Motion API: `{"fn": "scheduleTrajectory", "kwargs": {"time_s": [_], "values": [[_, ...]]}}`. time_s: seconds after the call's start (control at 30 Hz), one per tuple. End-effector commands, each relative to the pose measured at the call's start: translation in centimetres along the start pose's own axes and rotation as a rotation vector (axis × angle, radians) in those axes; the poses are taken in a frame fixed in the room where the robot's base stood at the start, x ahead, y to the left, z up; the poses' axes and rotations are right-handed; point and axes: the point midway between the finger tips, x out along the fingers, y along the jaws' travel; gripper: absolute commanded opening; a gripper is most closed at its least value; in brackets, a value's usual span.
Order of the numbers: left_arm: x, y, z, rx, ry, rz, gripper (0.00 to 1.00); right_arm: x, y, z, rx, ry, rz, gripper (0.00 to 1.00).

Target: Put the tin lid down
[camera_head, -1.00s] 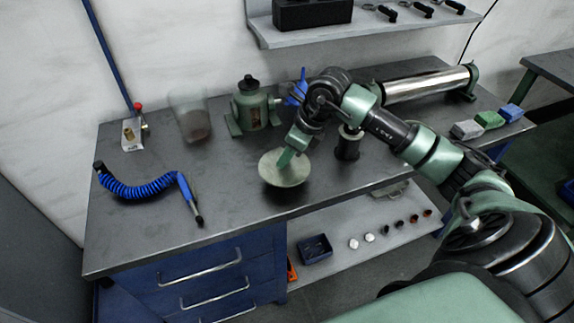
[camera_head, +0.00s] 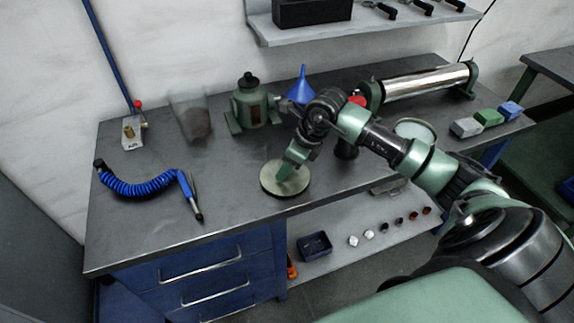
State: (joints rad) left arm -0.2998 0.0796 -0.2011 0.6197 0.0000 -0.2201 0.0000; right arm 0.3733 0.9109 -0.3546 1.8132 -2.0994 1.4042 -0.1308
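The tin lid (camera_head: 296,186) is a pale, round, shallow disc near the front edge of the grey bench. It looks level and at or just above the bench top; I cannot tell whether it fully rests there. My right gripper (camera_head: 285,174) points down at the lid's middle and appears shut on it, though the fingertips are hard to make out. A pale round-topped thing (camera_head: 415,129) shows partly behind my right arm; I cannot tell if it is the tin. My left gripper is not in view.
On the bench (camera_head: 150,228) are a coiled blue hose (camera_head: 135,190), a cloudy see-through container (camera_head: 190,117), a green device (camera_head: 253,105), a blue funnel (camera_head: 301,88), a shiny roller (camera_head: 425,82) and coloured blocks (camera_head: 487,117). The bench front left of the lid is clear.

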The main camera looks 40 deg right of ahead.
Motion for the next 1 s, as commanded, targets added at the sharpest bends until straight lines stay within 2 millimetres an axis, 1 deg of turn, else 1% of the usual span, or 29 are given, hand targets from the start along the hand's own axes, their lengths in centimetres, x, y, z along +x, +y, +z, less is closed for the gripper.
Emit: {"fn": "scheduleTrajectory", "kwargs": {"time_s": [0.13, 0.23, 0.27, 0.37, 0.6, 0.73, 0.9, 1.0], "values": [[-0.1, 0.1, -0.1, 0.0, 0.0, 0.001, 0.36, 0.0, 0.0, 0.0, 0.0, 0.0, 0.0, 0.44], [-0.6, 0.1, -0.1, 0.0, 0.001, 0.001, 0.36, -0.5, 0.0, 0.2, 0.0, 0.0, 0.001, 0.44], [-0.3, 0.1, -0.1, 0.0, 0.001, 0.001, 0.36, -0.6, -0.1, 0.1, 0.0, -0.001, -0.001, 0.44], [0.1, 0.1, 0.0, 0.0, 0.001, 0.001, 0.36, -2.1, -0.1, 0.1, -0.001, -0.001, -0.004, 0.44], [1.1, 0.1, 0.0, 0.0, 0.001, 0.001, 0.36, -7.3, -0.2, 0.1, -0.002, -0.003, -0.006, 0.44], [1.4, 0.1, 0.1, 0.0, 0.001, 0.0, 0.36, -9.8, -0.1, 0.1, -0.002, -0.002, -0.005, 0.44], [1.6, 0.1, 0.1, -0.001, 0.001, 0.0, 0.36, -11.7, -0.1, 0.1, 0.001, -0.001, -0.002, 0.44], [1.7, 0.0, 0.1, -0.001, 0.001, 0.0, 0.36, -12.2, 0.0, 0.1, 0.0, 0.0, 0.0, 0.44]]}}
